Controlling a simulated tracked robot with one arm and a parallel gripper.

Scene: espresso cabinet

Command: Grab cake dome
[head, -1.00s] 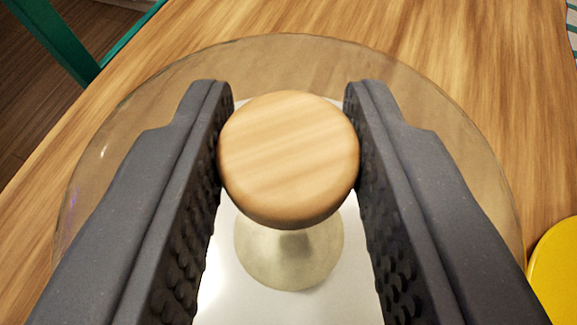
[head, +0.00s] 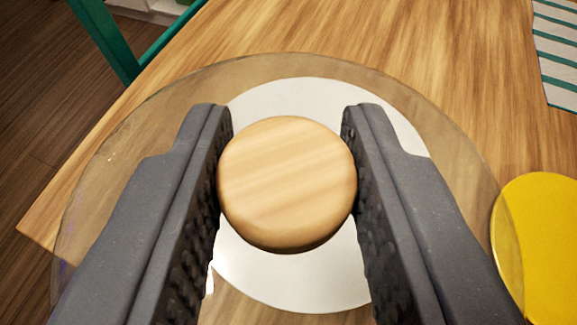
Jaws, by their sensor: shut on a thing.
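The cake dome (head: 150,118) is clear glass with a round wooden knob (head: 287,184) on top, near the middle of the head view. My gripper (head: 287,165) is shut on the knob, one dark finger pressed to each side. The glass spreads out below and around the fingers. A round white plate (head: 300,292) shows through and under the dome. The gap between dome and plate is hard to judge from above.
The wooden table (head: 290,35) lies beneath. A yellow round thing (head: 540,240) is at the right, partly overlapped by the dome's rim. A striped cloth (head: 556,55) lies at the upper right. A green chair (head: 105,40) stands beyond the table's left edge.

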